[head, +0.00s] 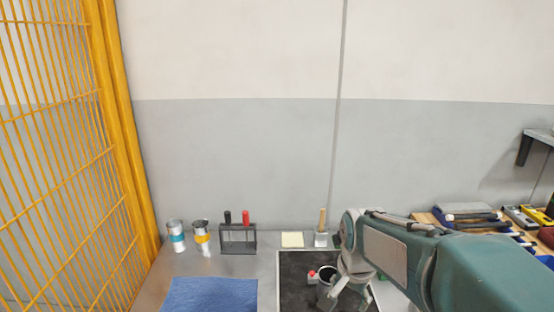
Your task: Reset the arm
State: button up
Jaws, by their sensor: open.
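My arm comes in from the right edge and bends downward in front of the wall. My gripper (347,299) is at the bottom of the head view, over the black mat (297,264). It points down and its fingers are spread open. The fingertips are partly cut off by the lower edge. A dark round object, perhaps a cup, and a small red piece (311,273) show beside the gripper on its left. I see no object between the fingers, though the view there is partly blocked.
A yellow barred fence (115,120) stands at the left. On the bench are two cans (176,236), a rack with black and red handles (238,238), a blue cloth (210,294), a yellow pad (292,240) and a brush (322,228). Tools lie on a wooden board (428,218) at right.

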jog(key=s+r+n+t, duration=0.2)
jog(key=s+r+n, duration=0.1)
jog(key=s, duration=0.5)
jog(key=s+r+n+t, duration=0.2)
jog(key=s+r+n, duration=0.1)
jog(key=s+n, duration=0.2)
jog(key=s, duration=0.2)
jog(key=shift+s+d, duration=0.2)
jog(key=shift+s, duration=0.15)
jog(key=shift+c, duration=0.3)
dwell(0.8)
